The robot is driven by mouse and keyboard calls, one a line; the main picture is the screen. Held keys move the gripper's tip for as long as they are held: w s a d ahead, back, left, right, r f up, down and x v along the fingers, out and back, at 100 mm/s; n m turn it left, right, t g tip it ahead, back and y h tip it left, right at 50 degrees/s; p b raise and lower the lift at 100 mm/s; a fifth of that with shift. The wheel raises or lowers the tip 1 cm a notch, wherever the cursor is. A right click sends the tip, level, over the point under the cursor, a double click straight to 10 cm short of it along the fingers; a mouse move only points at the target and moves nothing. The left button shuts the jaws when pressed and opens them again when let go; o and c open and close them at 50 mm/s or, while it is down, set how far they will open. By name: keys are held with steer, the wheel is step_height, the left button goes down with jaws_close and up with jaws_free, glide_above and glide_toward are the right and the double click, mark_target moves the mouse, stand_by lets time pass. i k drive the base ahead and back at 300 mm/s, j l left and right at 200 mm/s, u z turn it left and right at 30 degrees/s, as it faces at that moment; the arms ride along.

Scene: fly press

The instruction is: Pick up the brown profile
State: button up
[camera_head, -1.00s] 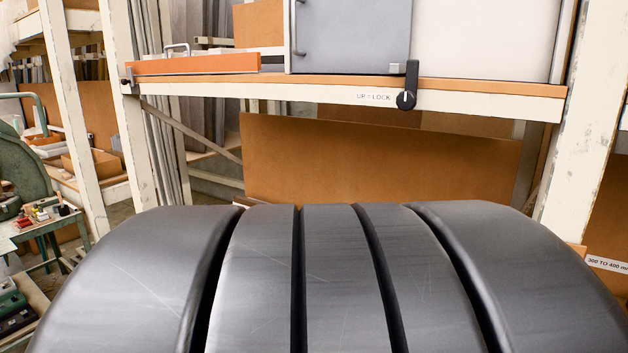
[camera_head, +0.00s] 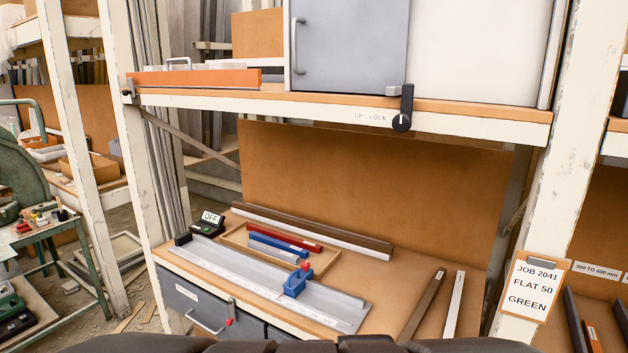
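Two brownish profiles lie on the bench. A long dark brown profile (camera_head: 318,228) lies along the back of the bench, just behind a long white strip (camera_head: 320,240). A shorter grey-brown profile (camera_head: 422,304) lies at the right, angled towards the front, beside a white profile (camera_head: 454,304) and apart from it. I cannot tell from the picture which one the task names. My gripper is not in view. Only a dark, rounded part, which looks like my own body, shows along the bottom edge and covers the front of the bench.
In front lies a metal measuring rail (camera_head: 235,279) with a blue stop (camera_head: 297,284). A display (camera_head: 210,219) reads OFF. The shelf (camera_head: 340,110) overhangs the bench. A job card (camera_head: 531,287) reads FLAT 50 GREEN.

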mark_target(414, 324)
steer(key=k+l+u, duration=0.1)
steer(key=k+j+z, duration=0.1)
steer(key=k, duration=0.2)
steer(key=i+l+z, duration=0.1)
steer(key=i+z, duration=0.2)
steer(key=i, duration=0.35)
steer(key=i+z, duration=0.35)
steer(key=i, duration=0.3)
